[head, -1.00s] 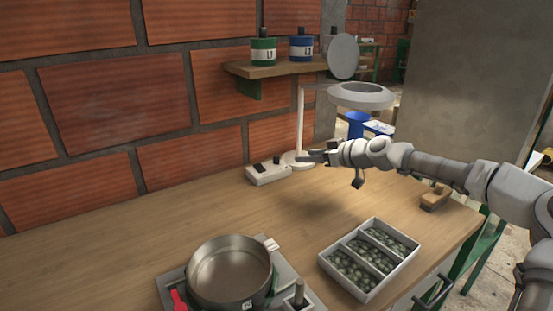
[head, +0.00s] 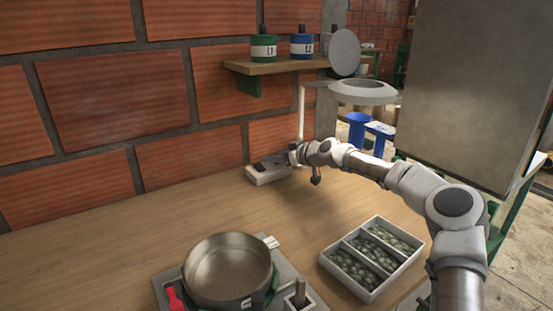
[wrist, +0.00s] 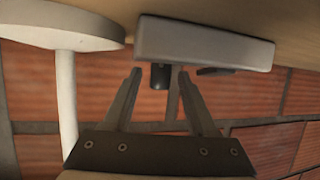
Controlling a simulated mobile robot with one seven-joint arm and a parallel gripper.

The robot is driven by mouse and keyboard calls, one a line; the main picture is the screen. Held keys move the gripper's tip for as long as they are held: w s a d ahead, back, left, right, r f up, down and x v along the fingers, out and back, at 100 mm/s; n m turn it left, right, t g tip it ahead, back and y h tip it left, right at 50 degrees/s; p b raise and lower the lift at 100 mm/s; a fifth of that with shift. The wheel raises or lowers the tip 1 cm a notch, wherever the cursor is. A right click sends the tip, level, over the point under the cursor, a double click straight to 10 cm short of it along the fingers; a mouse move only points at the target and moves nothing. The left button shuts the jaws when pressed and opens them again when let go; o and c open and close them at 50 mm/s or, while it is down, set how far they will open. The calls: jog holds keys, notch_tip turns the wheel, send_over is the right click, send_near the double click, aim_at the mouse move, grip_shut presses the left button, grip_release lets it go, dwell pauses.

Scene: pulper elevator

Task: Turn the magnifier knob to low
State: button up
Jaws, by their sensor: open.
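The magnifier (head: 362,88) stands at the back of the bench, with a round head on a white post (head: 301,118). A white control box (head: 268,176) sits beside its base; the box also shows in the wrist view (wrist: 205,45), where the picture is upside down. A short black knob (wrist: 160,76) sticks out of the box. A flat dark switch (wrist: 216,71) is beside it. My gripper (wrist: 159,73) is open, with the knob showing between its fingertips. I cannot tell whether either finger touches it. In the head view my gripper (head: 280,160) partly covers the box top.
A steel pan (head: 228,268) stands on a scale-like base at the front. A divided tray of green beans (head: 372,258) lies to its right. A brick wall and a shelf (head: 275,66) with canisters are behind. The left of the bench is clear.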

jog(key=shift+w, duration=0.1)
jog(key=shift+c, duration=0.3)
grip_shut()
jog(key=shift+m+t+h, duration=0.3)
jog(key=shift+m+h, duration=0.1)
jog(key=shift+a+r+m+t+h, duration=0.1)
jog(key=shift+a+m+t+h, duration=0.05)
jog(key=shift+m+t+h, duration=0.85)
jog(key=shift+r+m+t+h+p, duration=0.15)
jog(key=shift+m+t+h+p, duration=0.25)
jog(key=shift+m+h+p, duration=0.85)
jog(key=m+h+p, duration=0.3)
jog(key=h+p, duration=0.1)
jog(key=p, duration=0.3)
jog(key=shift+m+t+p, duration=0.25)
jog(key=shift+t+p, duration=0.05)
jog(key=shift+p, duration=0.1)
jog(key=shift+f+m+h+p, duration=0.25)
jog(key=shift+m+h+p, duration=0.5)
jog(key=shift+p, duration=0.85)
